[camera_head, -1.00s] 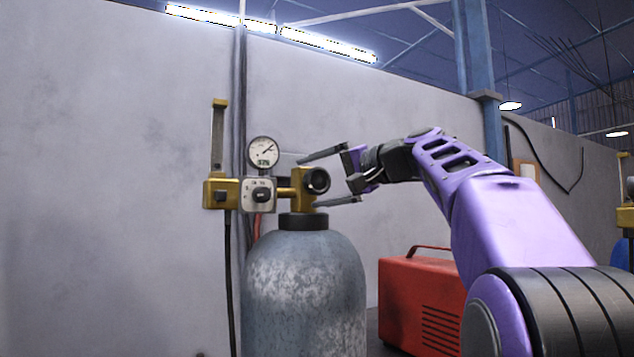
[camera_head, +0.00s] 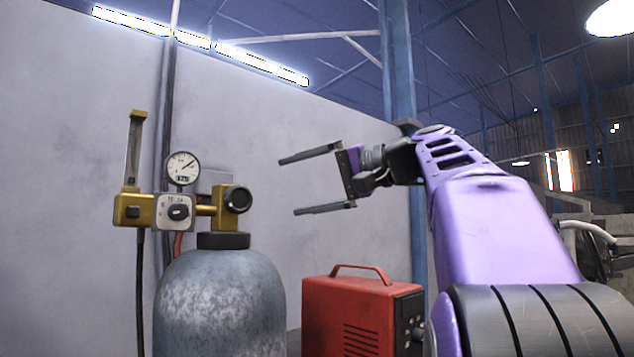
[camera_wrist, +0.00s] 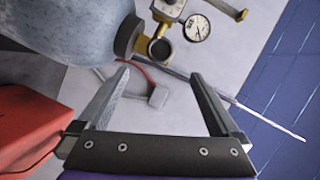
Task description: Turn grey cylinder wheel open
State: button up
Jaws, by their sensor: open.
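The grey cylinder (camera_head: 220,300) stands upright at the lower left in the head view and lies across the top left of the wrist view (camera_wrist: 60,30). Its small dark round wheel (camera_head: 238,199) sits on the brass valve above the cylinder's neck. The wheel also shows in the wrist view (camera_wrist: 160,49), beyond the fingertips. My gripper (camera_head: 287,186) is open and empty, to the right of the wheel and apart from it. In the wrist view the two fingers (camera_wrist: 158,75) are spread wide with nothing between them.
A pressure gauge (camera_head: 182,168) and a brass regulator with a selector knob (camera_head: 177,212) are left of the wheel. A red machine box (camera_head: 350,315) with a handle stands right of the cylinder, below my gripper. A grey wall (camera_head: 60,150) is behind.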

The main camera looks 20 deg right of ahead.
jog(key=shift+v, duration=1.6)
